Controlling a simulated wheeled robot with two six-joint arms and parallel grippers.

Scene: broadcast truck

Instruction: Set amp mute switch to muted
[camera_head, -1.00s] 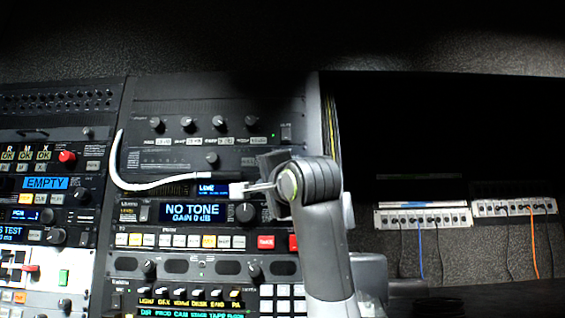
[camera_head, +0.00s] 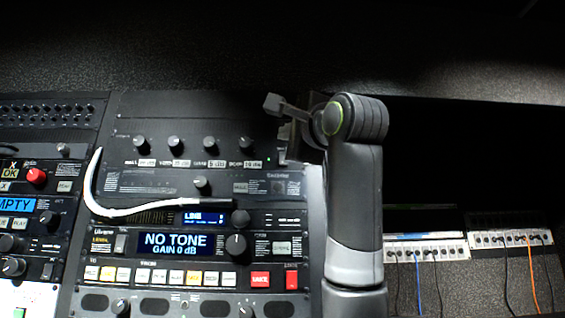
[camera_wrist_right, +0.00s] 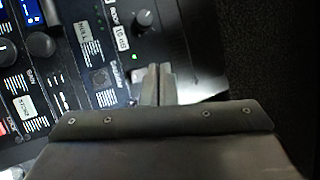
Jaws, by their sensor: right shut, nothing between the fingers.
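The dark amp panel with a row of knobs (camera_head: 190,128) is at the top of the rack in the head view. A small green light (camera_head: 268,159) glows near its right end. It also shows in the right wrist view (camera_wrist_right: 133,57). My right gripper (camera_head: 272,104) is shut and empty, in front of the panel's upper right corner. In the right wrist view its closed fingertips (camera_wrist_right: 158,72) are close to the green light; I cannot tell whether they touch the panel. The mute switch is not clearly visible; my gripper covers the area right of the light. My left gripper is not in view.
A white cable (camera_head: 100,195) loops across the panels on the left. Below is a unit with a NO TONE display (camera_head: 172,244), knobs and coloured buttons. Patch strips with cables (camera_head: 425,250) hang at the right. A dark recess lies right of the rack.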

